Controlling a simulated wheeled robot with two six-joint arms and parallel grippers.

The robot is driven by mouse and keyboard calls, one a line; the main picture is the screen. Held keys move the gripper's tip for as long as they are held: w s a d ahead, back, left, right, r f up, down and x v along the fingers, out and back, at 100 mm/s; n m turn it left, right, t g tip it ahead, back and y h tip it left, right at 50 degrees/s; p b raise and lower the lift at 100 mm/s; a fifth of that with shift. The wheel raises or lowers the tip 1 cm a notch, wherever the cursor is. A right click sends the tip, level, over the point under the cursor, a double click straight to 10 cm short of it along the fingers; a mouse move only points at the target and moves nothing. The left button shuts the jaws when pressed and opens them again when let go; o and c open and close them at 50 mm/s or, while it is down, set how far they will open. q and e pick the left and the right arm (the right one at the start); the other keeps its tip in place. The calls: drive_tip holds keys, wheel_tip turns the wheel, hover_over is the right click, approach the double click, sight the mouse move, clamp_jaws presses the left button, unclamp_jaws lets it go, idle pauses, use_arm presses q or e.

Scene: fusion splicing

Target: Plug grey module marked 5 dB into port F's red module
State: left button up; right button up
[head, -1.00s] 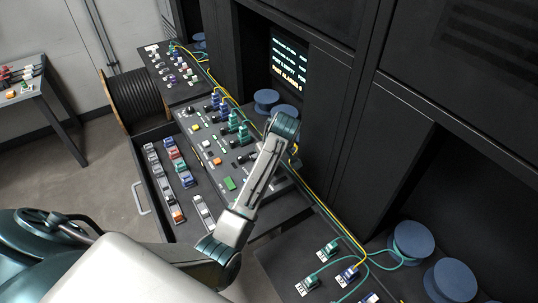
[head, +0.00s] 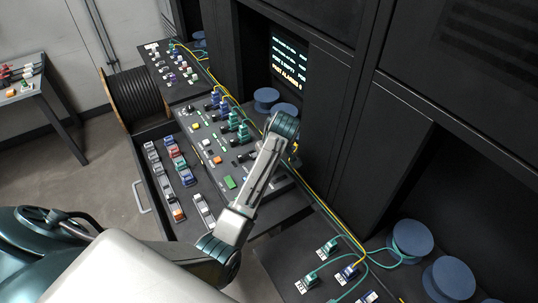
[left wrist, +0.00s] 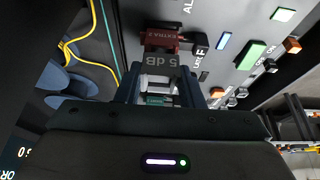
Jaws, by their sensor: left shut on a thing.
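In the left wrist view my left gripper (left wrist: 160,78) is shut on the grey module (left wrist: 160,62), whose 5 dB marking reads upside down. The red module (left wrist: 163,38), with lettering that seems to read EXTRA, sits at the panel just past the grey module's far end. The two line up closely; I cannot tell whether they touch or are joined. A label with the letter F (left wrist: 201,54) is beside them on the panel. In the head view my left arm reaches over the panel and its wrist hides the gripper and both modules. My right gripper is not in view.
An open drawer (head: 147,198) holds rows of coloured modules. Yellow and teal cables (head: 318,208) run along the panel's back edge, near blue spools (head: 413,241). In the left wrist view, coloured buttons (left wrist: 251,55) lie right of the red module. A black cable reel (head: 136,95) stands behind.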

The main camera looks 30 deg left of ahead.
use_arm(q)
drive_tip(key=shift+f, duration=0.5)
idle(0.3)
drive_tip(key=o, duration=0.9)
drive_tip(key=shift+r, duration=0.15)
drive_tip(key=shift+d+r+b, duration=0.15)
drive_tip(key=shift+r+b, duration=0.1)
drive_tip(key=shift+b, duration=0.15)
drive_tip(key=shift+b+v, duration=0.35)
drive_tip(key=shift+v, duration=4.7)
